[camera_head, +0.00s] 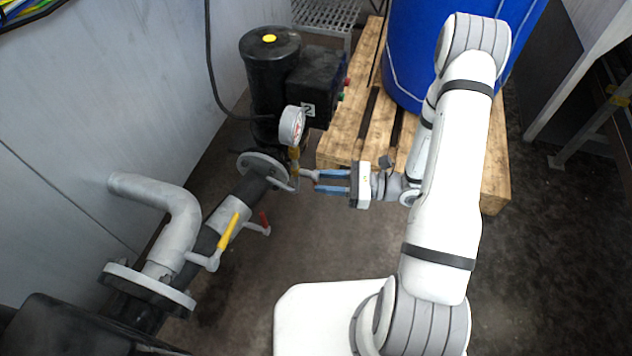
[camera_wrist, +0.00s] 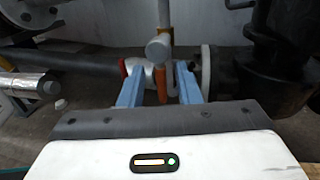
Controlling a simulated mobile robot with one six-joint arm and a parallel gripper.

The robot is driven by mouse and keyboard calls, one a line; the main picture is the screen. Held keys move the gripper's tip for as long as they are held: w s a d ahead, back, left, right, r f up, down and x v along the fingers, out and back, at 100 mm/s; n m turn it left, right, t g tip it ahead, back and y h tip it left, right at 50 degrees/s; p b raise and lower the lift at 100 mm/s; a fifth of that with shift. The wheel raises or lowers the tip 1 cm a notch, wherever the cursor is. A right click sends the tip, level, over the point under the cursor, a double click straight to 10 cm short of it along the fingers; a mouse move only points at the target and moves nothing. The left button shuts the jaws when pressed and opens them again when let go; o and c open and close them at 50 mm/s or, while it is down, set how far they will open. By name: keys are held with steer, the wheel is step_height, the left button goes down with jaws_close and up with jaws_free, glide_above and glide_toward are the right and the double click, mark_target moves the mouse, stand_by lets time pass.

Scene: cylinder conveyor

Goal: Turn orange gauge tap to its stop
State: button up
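The orange gauge tap handle (camera_wrist: 161,84) hangs down below a round grey valve body (camera_wrist: 158,48) in the wrist view. In the head view the pressure gauge (camera_head: 291,126) stands on an orange-yellow stem (camera_head: 294,156), with a grey fitting (camera_head: 306,174) reaching towards my gripper. My gripper (camera_head: 317,181) points left at this fitting, its blue fingers apart. In the wrist view the open gripper (camera_wrist: 158,88) has the orange handle between its fingers, with a gap on both sides. The handle is too small to make out clearly in the head view.
A grey pipe with flanges (camera_head: 262,163) runs below the gauge, with a yellow lever (camera_head: 229,232) and a red lever (camera_head: 264,223). A black pump (camera_head: 270,80) stands behind. A blue barrel (camera_head: 412,50) stands on a wooden pallet (camera_head: 345,135). The floor between pipe and base is clear.

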mark_target(315, 181)
steer(key=shift+w+a, duration=0.15)
steer(key=shift+a, duration=0.6)
steer(key=shift+w+a, duration=0.1)
steer(key=shift+a, duration=0.65)
jaws_close()
